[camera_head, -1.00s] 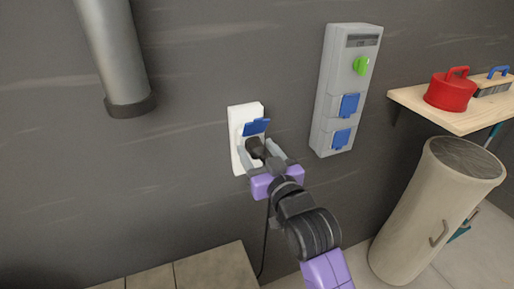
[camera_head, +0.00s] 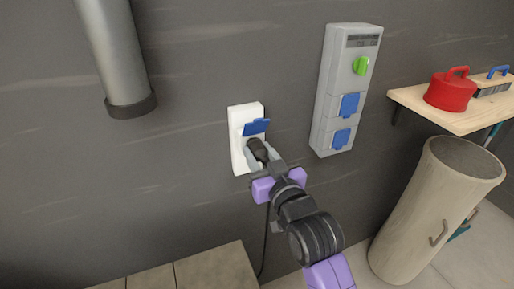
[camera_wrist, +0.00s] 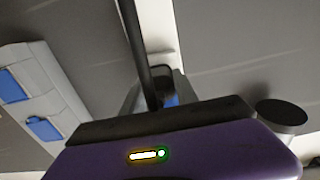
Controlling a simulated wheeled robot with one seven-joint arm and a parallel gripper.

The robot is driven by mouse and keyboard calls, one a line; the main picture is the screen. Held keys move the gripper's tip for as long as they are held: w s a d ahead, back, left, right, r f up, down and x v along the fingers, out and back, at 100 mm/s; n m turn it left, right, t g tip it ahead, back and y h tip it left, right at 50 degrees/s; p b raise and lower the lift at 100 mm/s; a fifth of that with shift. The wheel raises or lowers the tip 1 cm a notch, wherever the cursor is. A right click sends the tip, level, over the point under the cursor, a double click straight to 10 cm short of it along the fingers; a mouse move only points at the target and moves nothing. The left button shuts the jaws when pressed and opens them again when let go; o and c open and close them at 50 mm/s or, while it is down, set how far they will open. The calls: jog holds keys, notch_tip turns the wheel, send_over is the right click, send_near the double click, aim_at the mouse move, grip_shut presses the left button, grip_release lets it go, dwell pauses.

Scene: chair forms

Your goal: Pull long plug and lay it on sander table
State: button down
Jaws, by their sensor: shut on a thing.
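The black plug (camera_head: 257,149) is at the white wall socket (camera_head: 240,160), under its raised blue flap (camera_head: 256,127). My gripper (camera_head: 262,156) is shut on the plug, with a grey finger on each side of it. A black cable (camera_head: 265,240) hangs down the wall below my gripper. In the wrist view the black cable (camera_wrist: 137,50) runs down to the plug, which is largely hidden behind the gripper body. I cannot tell how deep the plug sits in the socket. The sander table cannot be told for sure; a tiled surface (camera_head: 212,270) shows at the bottom.
A grey power box (camera_head: 345,90) with blue flaps and a green knob is on the wall to the right. A wooden shelf (camera_head: 462,121) holds a red lidded thing (camera_head: 451,92). A beige bin (camera_head: 425,215) stands below. A grey pipe (camera_head: 112,50) hangs at upper left.

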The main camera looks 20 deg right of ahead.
aim_at(264, 162)
jog(key=shift+s+p, duration=0.6)
jog(key=shift+s, duration=1.95)
jog(key=shift+s, duration=0.1)
jog(key=s, duration=0.5)
jog(key=shift+p, duration=0.35)
jog(key=shift+w, duration=0.1)
